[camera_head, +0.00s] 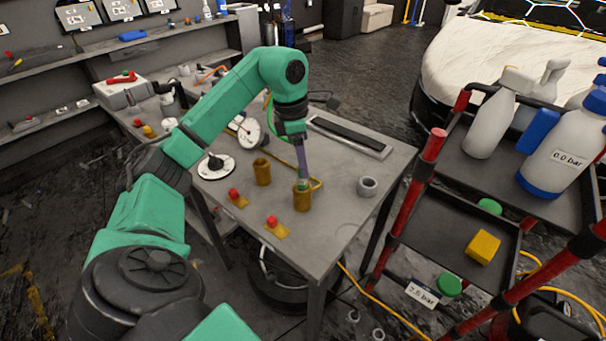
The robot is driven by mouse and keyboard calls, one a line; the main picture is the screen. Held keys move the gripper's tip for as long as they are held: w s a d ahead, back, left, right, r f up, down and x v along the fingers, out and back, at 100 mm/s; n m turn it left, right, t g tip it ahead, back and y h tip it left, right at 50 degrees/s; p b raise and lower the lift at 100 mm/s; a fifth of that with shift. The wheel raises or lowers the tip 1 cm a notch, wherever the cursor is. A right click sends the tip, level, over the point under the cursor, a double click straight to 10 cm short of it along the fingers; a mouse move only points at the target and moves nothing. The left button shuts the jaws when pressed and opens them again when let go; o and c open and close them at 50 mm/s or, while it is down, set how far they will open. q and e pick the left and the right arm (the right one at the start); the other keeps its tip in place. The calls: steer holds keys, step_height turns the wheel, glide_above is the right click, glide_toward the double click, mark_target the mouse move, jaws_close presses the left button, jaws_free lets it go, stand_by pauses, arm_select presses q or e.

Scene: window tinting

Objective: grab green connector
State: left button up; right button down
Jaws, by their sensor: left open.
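My left arm comes in from the left over the grey workbench (335,226). My left gripper (303,177) points down with its slim tip at the mouth of a brass cup (302,200) near the bench's front. A small green piece (303,186) shows at the cup's mouth by the tip; I cannot tell whether it is a connector or whether the fingers touch it. The gripper is open. Two green round pieces are on the red-posted cart: one on the middle shelf (490,205), one lower (449,285). My right gripper is not in view.
A second brass cup (262,172) and two red-knobbed brass pieces (236,198) (275,227) stand close by. A grey ring (367,187) lies at the bench's right. The cart holds spray bottles (497,110) and a yellow block (482,247). A yellow hose (385,312) crosses the floor.

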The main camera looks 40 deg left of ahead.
mark_target(302, 180)
arm_select(q)
step_height(302, 180, down, 4)
steer(key=shift+d+f+p, duration=0.1)
steer(key=shift+d+p, duration=0.05)
steer(key=shift+p, duration=0.4)
steer(key=shift+f, duration=0.15)
steer(key=shift+w+f, duration=0.1)
steer(key=shift+c, duration=0.6)
jaws_close()
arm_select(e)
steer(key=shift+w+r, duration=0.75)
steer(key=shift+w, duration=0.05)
